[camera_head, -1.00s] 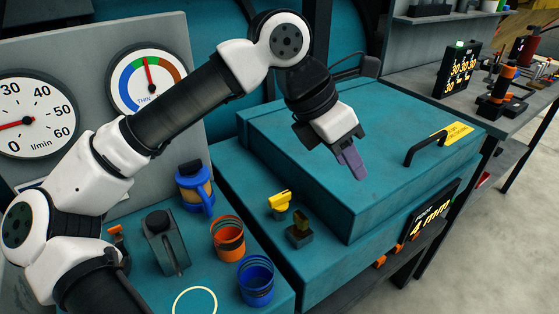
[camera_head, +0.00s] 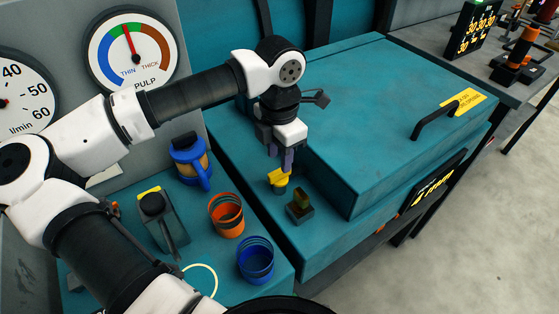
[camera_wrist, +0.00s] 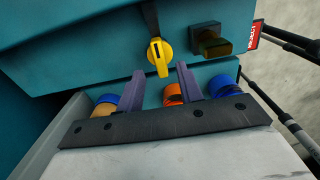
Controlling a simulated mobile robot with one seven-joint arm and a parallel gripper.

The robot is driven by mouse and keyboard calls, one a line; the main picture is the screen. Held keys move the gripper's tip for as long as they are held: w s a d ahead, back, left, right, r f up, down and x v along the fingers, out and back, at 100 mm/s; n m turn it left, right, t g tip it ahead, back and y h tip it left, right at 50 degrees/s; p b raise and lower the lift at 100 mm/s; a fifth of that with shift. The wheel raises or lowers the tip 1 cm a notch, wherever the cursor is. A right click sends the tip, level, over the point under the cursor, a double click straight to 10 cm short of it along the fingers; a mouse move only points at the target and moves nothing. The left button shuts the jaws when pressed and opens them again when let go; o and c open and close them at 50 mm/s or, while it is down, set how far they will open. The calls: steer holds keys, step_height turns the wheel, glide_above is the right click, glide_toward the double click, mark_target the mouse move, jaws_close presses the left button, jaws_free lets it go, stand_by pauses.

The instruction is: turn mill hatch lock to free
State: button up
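The mill hatch lock looks to be the yellow knob (camera_head: 278,179) on the teal mill housing (camera_head: 325,245), at the left of the raised hatch lid (camera_head: 350,120). It also shows in the wrist view (camera_wrist: 160,56), with its yellow handle pointing toward my gripper. My gripper (camera_head: 280,158) is just above the knob, pointing down. In the wrist view my gripper (camera_wrist: 160,72) has its two purple fingers spread, one to each side of the knob's handle end. Nothing is held. I cannot tell whether a finger touches the knob.
A dark block with an amber top (camera_head: 300,205) stands close beside the knob. A blue jug (camera_head: 190,160), an orange cup (camera_head: 227,215) and a blue cup (camera_head: 256,260) stand to the left. The lid has a black handle (camera_head: 433,119).

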mark_target(279, 170)
steer(key=shift+f+p, duration=0.3)
steer(key=shift+f, duration=1.65)
jaws_close()
